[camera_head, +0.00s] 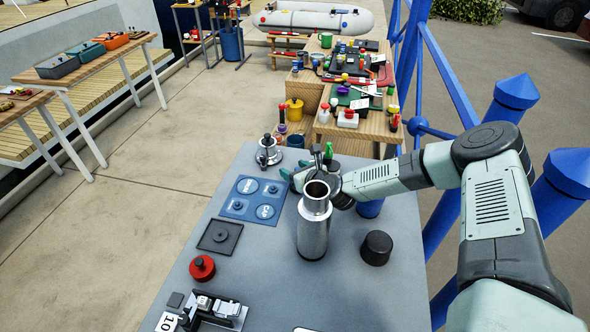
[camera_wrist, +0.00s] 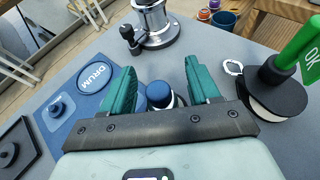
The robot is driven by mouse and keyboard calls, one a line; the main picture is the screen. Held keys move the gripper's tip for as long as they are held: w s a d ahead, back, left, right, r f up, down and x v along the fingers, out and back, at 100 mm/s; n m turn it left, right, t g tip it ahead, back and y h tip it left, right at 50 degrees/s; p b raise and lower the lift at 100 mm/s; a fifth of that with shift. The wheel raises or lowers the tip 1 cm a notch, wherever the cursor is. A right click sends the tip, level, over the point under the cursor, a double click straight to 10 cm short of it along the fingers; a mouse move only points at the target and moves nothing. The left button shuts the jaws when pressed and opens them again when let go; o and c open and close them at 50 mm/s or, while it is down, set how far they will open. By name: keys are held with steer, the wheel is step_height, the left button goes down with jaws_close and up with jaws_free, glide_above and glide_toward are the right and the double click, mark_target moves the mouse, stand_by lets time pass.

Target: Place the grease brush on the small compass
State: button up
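My gripper (camera_head: 303,172) is low over the grey table, behind the steel canister. In the wrist view its two teal fingers (camera_wrist: 162,75) are apart. A blue round-topped piece with a pale band (camera_wrist: 159,95) shows between them, with a gap visible on each side. I cannot tell whether this is the grease brush; its lower part is hidden by the gripper body. Right of the fingers stands a black disc on a pale base (camera_wrist: 277,97) with a green "OK" tag (camera_wrist: 303,50). I cannot clearly identify the small compass in either view.
The steel canister (camera_head: 314,232) stands in front of my gripper, with a black cap (camera_head: 376,248) to its right. A chrome winch (camera_head: 268,153), blue mat (camera_head: 232,210), black square tray (camera_head: 212,246) and red knob (camera_head: 202,268) lie left. Bare table shows at front centre.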

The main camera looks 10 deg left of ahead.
steer(key=shift+r, duration=0.1)
steer(key=shift+s+d+r, duration=0.15)
steer(key=shift+d, duration=0.05)
steer(key=v, duration=0.7)
stand_by(0.3)
